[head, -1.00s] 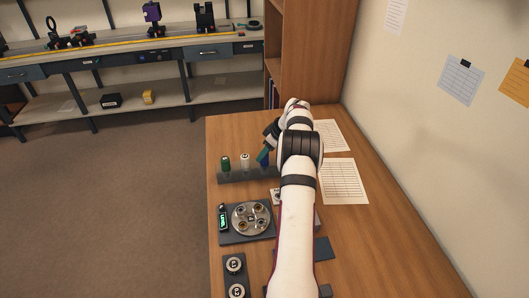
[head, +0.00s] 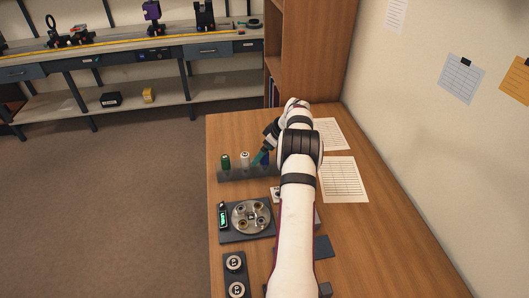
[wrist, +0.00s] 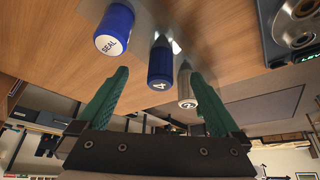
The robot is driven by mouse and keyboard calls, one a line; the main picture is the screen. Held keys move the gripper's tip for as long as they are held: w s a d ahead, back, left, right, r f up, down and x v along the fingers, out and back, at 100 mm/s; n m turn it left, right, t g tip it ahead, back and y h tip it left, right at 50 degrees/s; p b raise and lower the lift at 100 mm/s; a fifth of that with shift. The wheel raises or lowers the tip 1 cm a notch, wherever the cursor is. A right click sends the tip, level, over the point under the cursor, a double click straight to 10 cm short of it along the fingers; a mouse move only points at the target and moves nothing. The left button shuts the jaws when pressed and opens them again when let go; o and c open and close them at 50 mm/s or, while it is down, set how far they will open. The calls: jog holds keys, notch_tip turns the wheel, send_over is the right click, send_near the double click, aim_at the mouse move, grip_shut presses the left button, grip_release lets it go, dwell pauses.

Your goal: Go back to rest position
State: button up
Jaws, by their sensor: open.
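My gripper (head: 259,159) is over the right part of the dark rack (head: 233,176) on the desk. In the wrist view, its two green fingers (wrist: 158,74) stand wide apart with nothing clamped between them. A dark blue bottle marked 4 (wrist: 160,65) shows in the gap between the fingers. A blue bottle marked SEAL (wrist: 114,28) is to the left, and a grey-white one (wrist: 186,88) is close by the right finger; contact cannot be told.
A round metal plate with several fittings (head: 251,216) sits on a dark base beside a lit display (head: 223,216). A holder with two round parts (head: 235,264) is nearer. Paper sheets (head: 343,180) lie right of my arm. The wall is further right.

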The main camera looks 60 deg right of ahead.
jog(key=shift+r, duration=0.1)
jog(key=shift+r, duration=3.4)
jog(key=w+a+r+m+g+y, duration=0.1)
jog(key=a+r, duration=0.3)
jog(key=a, duration=0.6)
jog(key=a+r+m+g, duration=0.1)
jog(key=a+r, duration=0.3)
jog(key=a, duration=0.7)
jog(key=w+a+r+y, duration=0.1)
jog(key=a+r, duration=0.3)
jog(key=a, duration=0.6)
jog(key=s+a+m+g, duration=0.3)
jog(key=s+a, duration=1.4)
jog(key=a, duration=0.1)
jog(key=s+a+f, duration=0.2)
jog(key=s+f, duration=0.1)
jog(key=s, duration=0.5)
jog(key=shift+s+a+f+m+g, duration=0.15)
jog(key=shift+s+m+g, duration=0.15)
jog(key=shift+m, duration=0.1)
